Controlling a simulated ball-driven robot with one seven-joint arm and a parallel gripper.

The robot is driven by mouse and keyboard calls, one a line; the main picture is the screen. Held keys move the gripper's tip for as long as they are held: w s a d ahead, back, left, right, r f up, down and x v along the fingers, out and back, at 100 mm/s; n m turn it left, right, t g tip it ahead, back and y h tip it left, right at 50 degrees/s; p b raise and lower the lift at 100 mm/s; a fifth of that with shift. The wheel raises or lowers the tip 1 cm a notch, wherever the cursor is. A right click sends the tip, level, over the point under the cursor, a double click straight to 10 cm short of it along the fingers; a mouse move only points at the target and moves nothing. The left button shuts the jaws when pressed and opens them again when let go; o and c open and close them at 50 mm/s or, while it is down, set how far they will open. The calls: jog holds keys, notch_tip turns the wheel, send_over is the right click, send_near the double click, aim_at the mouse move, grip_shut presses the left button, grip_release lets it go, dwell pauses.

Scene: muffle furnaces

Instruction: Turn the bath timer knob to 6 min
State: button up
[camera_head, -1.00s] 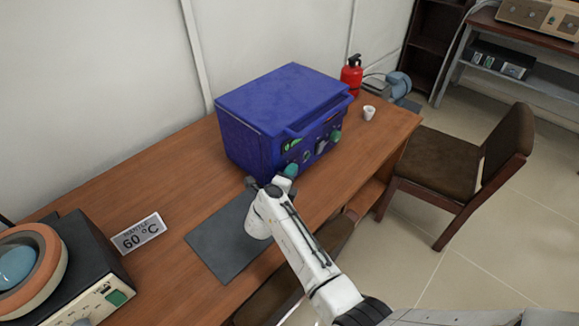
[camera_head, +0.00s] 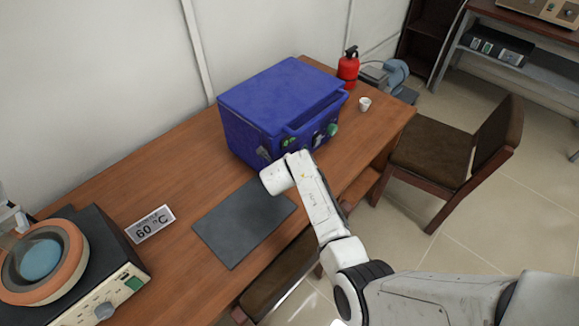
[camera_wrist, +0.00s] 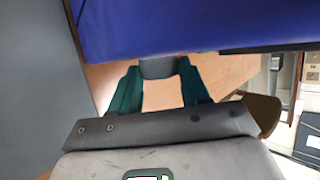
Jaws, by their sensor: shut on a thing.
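The blue box-shaped bath (camera_head: 270,110) stands on the wooden table in the head view, with its lid closed. In the wrist view the bath's blue body (camera_wrist: 190,25) fills the top. My gripper (camera_wrist: 158,68) has its two teal fingers closed on a grey knob (camera_wrist: 158,66) just below the blue body. The knob's pointer and any minute marks cannot be read.
A dark mat (camera_head: 240,225) lies on the table before the bath, near a 60 °C sign (camera_head: 150,223). A mantle device (camera_head: 70,265) stands at left. A white cup (camera_head: 364,104), red extinguisher (camera_head: 348,68) and chair (camera_head: 430,150) are at right.

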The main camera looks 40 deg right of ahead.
dwell(0.4)
jog(key=o, duration=1.1)
jog(key=shift+c, duration=0.2)
jog(key=v, duration=1)
jog(key=shift+s+a+r, duration=0.15)
jog(key=shift+s+r, duration=0.05)
jog(key=shift+r, duration=0.1)
